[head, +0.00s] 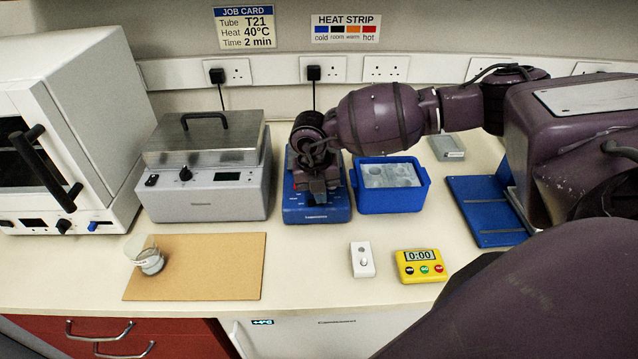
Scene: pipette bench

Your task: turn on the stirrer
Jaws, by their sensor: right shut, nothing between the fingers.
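The stirrer appears to be the blue box-shaped device (318,215) at the back middle of the bench, between the silver water bath and a blue tub. My right arm reaches in from the right, and my right gripper (317,196) points down over this device. The gripper is shut and empty. It hides much of the device's top and part of its front, including any knob or switch there. I cannot tell whether the fingertips touch it. My left gripper is not in view.
The water bath (205,185) stands close on the left, the blue tub (390,200) close on the right. In front lie a brown board (210,275) with a small beaker (148,258), a white block (362,260) and a yellow timer (420,266). The bench before the device is clear.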

